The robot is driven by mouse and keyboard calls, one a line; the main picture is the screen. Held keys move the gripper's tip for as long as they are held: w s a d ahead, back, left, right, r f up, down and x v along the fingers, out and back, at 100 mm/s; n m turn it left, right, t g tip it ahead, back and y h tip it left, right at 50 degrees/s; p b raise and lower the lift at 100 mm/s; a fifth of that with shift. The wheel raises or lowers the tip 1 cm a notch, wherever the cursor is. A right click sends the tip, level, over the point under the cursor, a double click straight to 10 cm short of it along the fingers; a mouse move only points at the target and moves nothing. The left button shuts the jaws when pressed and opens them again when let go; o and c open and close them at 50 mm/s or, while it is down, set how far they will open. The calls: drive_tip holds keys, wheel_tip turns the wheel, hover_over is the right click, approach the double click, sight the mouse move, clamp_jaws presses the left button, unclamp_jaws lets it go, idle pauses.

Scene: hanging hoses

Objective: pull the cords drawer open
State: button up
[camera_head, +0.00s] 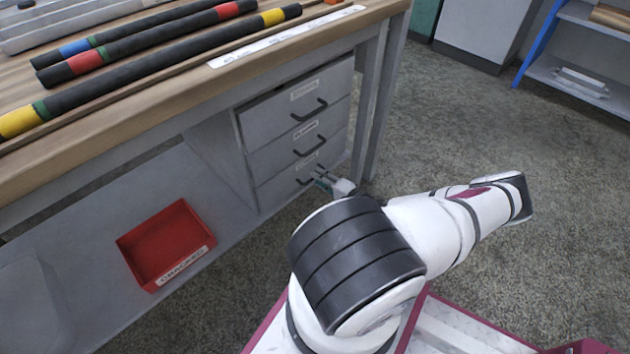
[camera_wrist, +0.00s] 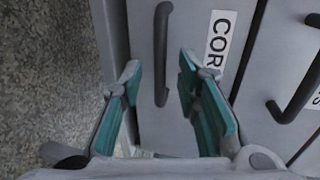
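The cords drawer (camera_head: 275,194) is the bottom one of a grey stack under the workbench, and it looks shut. Its label, partly hidden, reads "COR" in the wrist view (camera_wrist: 219,45). Its dark bar handle (camera_wrist: 161,50) stands between the two finger lines of my gripper (camera_wrist: 160,76). The fingers, with teal pads, are spread apart, one on each side of the handle, with a gap on both sides. I cannot tell how far the tips are from the drawer front. In the head view my gripper (camera_head: 322,180) is at the bottom handle, partly hidden by my arm.
Above are a middle drawer (camera_head: 262,160) and a top drawer (camera_head: 262,120), both shut, with similar handles. A red bin (camera_head: 190,232) labelled "CRACKED" sits on the lower shelf. Hoses (camera_head: 150,75) lie on the bench top. Open floor (camera_head: 470,130) lies to the right.

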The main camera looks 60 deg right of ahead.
drive_tip(key=shift+b+x, duration=0.4)
drive_tip(key=shift+x, duration=0.85)
drive_tip(key=shift+c, duration=0.6)
clamp_jaws()
drive_tip(key=shift+s, duration=0.1)
